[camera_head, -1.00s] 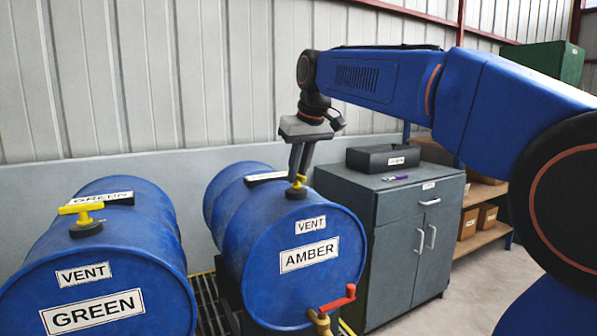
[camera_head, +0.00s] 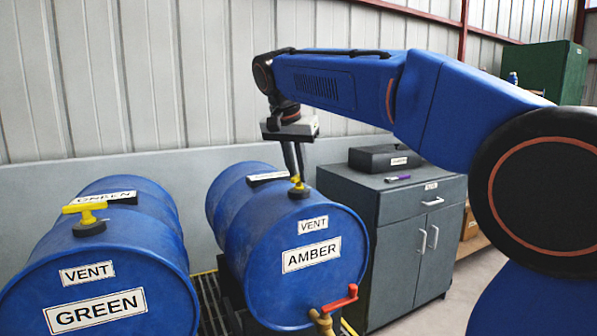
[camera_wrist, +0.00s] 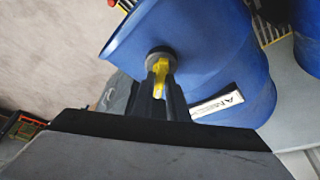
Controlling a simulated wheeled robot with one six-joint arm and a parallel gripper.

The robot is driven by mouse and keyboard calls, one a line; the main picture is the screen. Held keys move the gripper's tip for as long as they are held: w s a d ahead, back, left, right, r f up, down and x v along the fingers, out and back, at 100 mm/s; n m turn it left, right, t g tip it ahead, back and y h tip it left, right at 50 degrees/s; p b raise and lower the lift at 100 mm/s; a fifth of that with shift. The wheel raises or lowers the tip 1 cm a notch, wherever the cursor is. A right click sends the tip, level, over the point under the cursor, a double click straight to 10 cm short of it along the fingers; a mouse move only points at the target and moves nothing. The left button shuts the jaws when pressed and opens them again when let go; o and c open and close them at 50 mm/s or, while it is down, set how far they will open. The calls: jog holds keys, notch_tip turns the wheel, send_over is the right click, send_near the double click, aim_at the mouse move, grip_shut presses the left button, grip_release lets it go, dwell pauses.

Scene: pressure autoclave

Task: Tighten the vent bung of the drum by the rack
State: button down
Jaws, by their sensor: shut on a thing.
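The AMBER drum (camera_head: 300,275) lies on its side on a stand, with a red-handled tap low on its front face. Its vent bung (camera_head: 298,190) is a yellow T-handle on a dark round base on top of the drum near the front rim. My gripper (camera_head: 298,178) comes down on it from above. In the wrist view, my gripper (camera_wrist: 160,85) has its two dark fingers on either side of the yellow vent bung handle (camera_wrist: 161,68) and is shut on it. The fingers hide part of the handle.
The GREEN drum (camera_head: 105,270) lies to the left, with its own yellow vent handle (camera_head: 86,212). A grey cabinet (camera_head: 395,240) with a dark case (camera_head: 385,158) on top stands close on the right. The shelf rack is partly hidden behind my arm.

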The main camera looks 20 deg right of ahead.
jog(key=m+g+h, duration=0.1)
jog(key=m, duration=0.2)
jog(key=shift+w+a+m, duration=0.1)
jog(key=shift+m, duration=0.3)
jog(key=shift+w+m+g, duration=0.1)
jog(key=shift+m+g, duration=0.7)
jog(key=shift+m, duration=1.1)
jog(key=c, duration=1.8)
grip_release()
jog(key=shift+o, duration=0.2)
jog(key=shift+a, duration=0.1)
jog(key=v, duration=0.7)
jog(key=shift+a+r, duration=0.15)
jog(key=shift+h, duration=0.3)
